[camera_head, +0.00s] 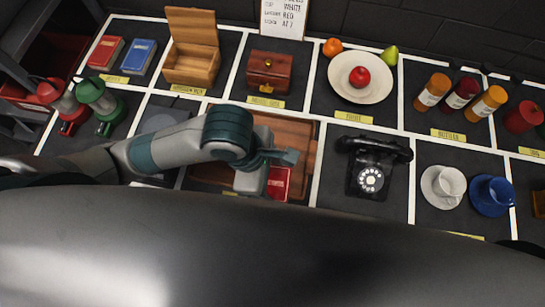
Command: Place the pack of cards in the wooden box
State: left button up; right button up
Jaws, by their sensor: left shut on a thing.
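A red pack of cards (280,180) shows at my left gripper (278,160), over the wooden tray (300,132) in the middle of the table. The gripper is shut on the pack; my wrist hides part of the hold and of the tray. The wooden box (190,68) stands at the back left of the table with its lid raised, and its inside looks empty. The gripper is in front of the box and to its right. My right gripper is not in view.
Red and blue flat packs or books (138,57) lie left of the box. A closed wooden chest (270,72) stands right of it. Lanterns (97,95), a black telephone (372,165), a fruit plate (345,90), bottles (433,90) and cups (450,182) fill other cells.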

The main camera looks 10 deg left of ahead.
pick_arm(q)
jog(key=shift+w, duration=0.15)
jog(key=w+a+f+n+t+b, duration=0.1)
jog(key=w+a+f+n+b, duration=0.25)
jog(key=w, duration=0.75)
notch_tip(320, 180, up, 3)
jog(key=n+t+y+b, duration=0.2)
jog(key=n+y+b, duration=0.15)
jog(key=n, duration=1.05)
send_over(194, 71)
jog(key=shift+s+f, duration=0.1)
jog(key=shift+f, duration=0.15)
notch_tip(194, 71, down, 5)
jog(key=shift+f+p, duration=0.1)
jog(key=shift+p, duration=0.85)
jog(key=shift+f, duration=0.4)
